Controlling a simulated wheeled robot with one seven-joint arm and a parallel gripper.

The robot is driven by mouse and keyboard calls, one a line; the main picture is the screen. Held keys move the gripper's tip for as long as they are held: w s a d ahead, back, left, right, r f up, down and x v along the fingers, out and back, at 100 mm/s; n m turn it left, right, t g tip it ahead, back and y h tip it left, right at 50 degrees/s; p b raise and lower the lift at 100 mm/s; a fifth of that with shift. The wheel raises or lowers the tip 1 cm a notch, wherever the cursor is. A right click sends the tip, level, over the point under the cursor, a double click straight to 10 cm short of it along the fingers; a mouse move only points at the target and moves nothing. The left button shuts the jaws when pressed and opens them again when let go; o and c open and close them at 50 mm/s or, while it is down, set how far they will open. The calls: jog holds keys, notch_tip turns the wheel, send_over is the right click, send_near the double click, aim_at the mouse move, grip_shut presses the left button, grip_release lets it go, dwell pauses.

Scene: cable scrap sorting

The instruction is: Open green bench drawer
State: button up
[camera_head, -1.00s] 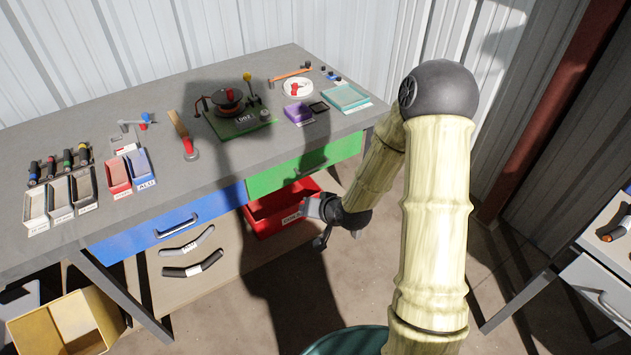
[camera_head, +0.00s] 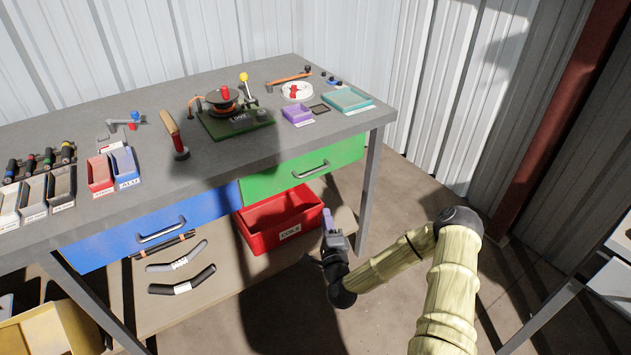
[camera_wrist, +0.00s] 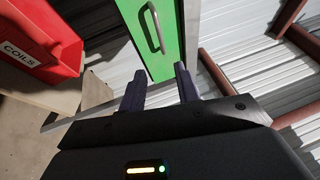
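The green bench drawer (camera_head: 274,178) is closed, flush under the right part of the bench top. Its grey bar handle (camera_head: 311,169) is on the front. My gripper (camera_head: 329,222) is below and in front of that drawer, apart from it, beside the red bin. In the wrist view the green drawer front (camera_wrist: 172,50) and its handle (camera_wrist: 153,27) show beyond the fingers, turned nearly upright in the picture. The two fingers of my gripper (camera_wrist: 160,85) stand apart with nothing between them.
The blue drawer (camera_head: 115,232) is closed beside the green one. A red bin (camera_head: 262,237) labelled COILS stands on the lower shelf (camera_head: 225,285), near my gripper. A bench leg (camera_head: 369,195) stands right of the drawer. Trays and a coil device (camera_head: 237,122) are on top.

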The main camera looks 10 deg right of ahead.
jog(key=shift+r, duration=0.1)
send_near(316, 175)
jog(key=w+r, duration=0.1)
jog(key=r, duration=0.1)
jog(key=w+r, duration=0.1)
jog(key=r, duration=0.1)
jog(key=w+a+r, duration=0.1)
jog(key=w+r, duration=0.1)
jog(key=shift+r+b, duration=0.35)
grip_shut()
